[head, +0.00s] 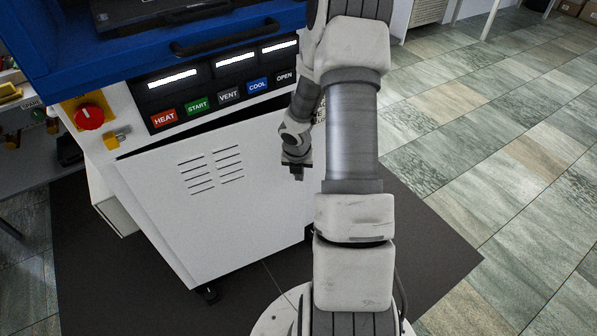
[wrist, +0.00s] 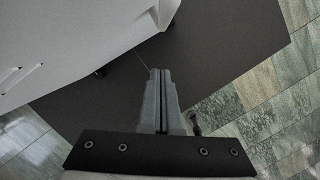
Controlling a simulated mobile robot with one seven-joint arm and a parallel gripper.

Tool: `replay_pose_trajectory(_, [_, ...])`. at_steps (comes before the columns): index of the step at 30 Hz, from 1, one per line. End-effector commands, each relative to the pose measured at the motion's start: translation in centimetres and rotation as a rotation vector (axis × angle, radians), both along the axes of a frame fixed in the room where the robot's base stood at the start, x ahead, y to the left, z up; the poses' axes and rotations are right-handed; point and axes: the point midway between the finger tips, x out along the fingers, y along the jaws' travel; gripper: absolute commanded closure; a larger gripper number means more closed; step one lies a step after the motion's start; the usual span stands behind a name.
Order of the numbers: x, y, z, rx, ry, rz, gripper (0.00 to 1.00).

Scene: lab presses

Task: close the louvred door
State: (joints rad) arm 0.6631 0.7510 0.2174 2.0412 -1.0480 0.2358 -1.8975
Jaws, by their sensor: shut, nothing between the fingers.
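The louvred door (head: 225,195) is a white panel with two columns of slots on the front of the press, below the button row. It stands ajar, with a dark gap along its top edge. My gripper (head: 297,174) is in front of the door's right part in the head view, pointing down. In the wrist view my gripper (wrist: 160,75) has its fingers together with nothing between them. The door (wrist: 60,45) fills the upper left there, with slots at the left edge. The fingertips appear apart from it. My arm hides the door's right edge in the head view.
The press has a blue upper part with a black handle (head: 225,38), a button panel (head: 222,87) and a red knob (head: 89,117). A dark mat (head: 430,240) lies under it. Open tiled floor (head: 510,130) is to the right.

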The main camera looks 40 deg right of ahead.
Motion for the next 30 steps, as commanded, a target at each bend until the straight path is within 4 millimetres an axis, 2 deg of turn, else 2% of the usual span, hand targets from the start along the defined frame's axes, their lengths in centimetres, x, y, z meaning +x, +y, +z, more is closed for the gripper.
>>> replay_pose_trajectory(1, [0.2,-0.1,-1.7,0.001,0.003,0.001,1.00])
replay_pose_trajectory(3, [0.5,-0.4,-3.1,0.001,0.002,0.001,1.00])
replay_pose_trajectory(5, [1.2,-1.2,-2.4,-0.001,-0.002,-0.004,1.00])
replay_pose_trajectory(13, [3.1,-2.9,-2.4,0.000,-0.002,-0.002,1.00])
replay_pose_trajectory(30, [3.3,-3.7,-2.3,0.001,0.001,-0.005,1.00])
